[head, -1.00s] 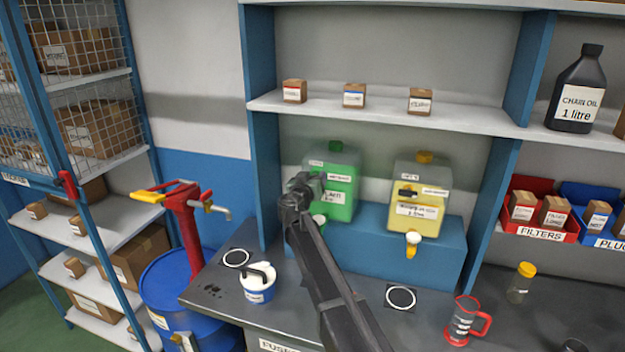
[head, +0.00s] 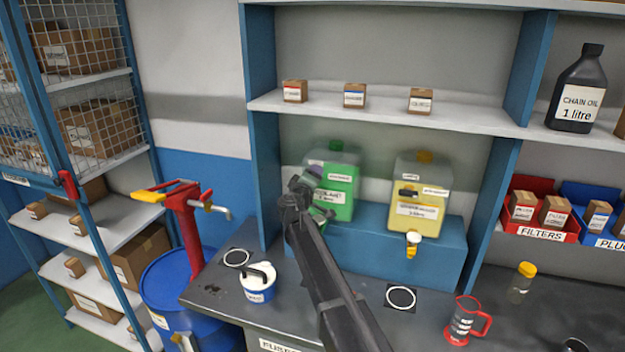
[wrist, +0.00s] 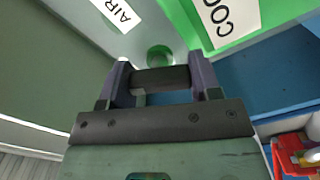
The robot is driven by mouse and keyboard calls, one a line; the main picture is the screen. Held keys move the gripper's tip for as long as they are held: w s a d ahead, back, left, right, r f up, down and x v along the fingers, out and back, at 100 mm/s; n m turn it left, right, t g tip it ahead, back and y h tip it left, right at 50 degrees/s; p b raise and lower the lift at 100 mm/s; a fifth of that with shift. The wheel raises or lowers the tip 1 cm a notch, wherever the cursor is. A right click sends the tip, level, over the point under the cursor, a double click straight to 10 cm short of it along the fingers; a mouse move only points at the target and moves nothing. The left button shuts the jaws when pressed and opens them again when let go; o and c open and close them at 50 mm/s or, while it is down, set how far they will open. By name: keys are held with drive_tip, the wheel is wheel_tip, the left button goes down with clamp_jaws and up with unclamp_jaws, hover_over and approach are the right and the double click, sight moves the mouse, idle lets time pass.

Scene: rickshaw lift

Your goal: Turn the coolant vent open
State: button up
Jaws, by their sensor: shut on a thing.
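The green coolant tank (head: 343,170) stands on the blue stand at the back, with a green cap on top and a green tap low on its front. My gripper (head: 301,184) is at the upper left of its front and hides the vent in the head view. In the wrist view my gripper (wrist: 160,84) is shut on a dark bar, the vent handle (wrist: 160,79), lying crosswise between the fingers. A round green part (wrist: 160,57) shows just behind it, with an "AIR" label (wrist: 118,14) at the upper left. The handle's exact angle on the tank is hard to tell.
A yellow tank (head: 419,188) with its own black vent handle stands to the right on the blue stand (head: 380,250). A white and blue tub (head: 259,283) sits on the bench left of my arm. A red-handled jug (head: 466,320) stands at the right front.

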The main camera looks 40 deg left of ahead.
drive_tip(key=n, duration=0.4)
drive_tip(key=shift+n, duration=0.4)
idle(0.4)
drive_tip(key=o, duration=0.9)
drive_tip(key=v, duration=1.1)
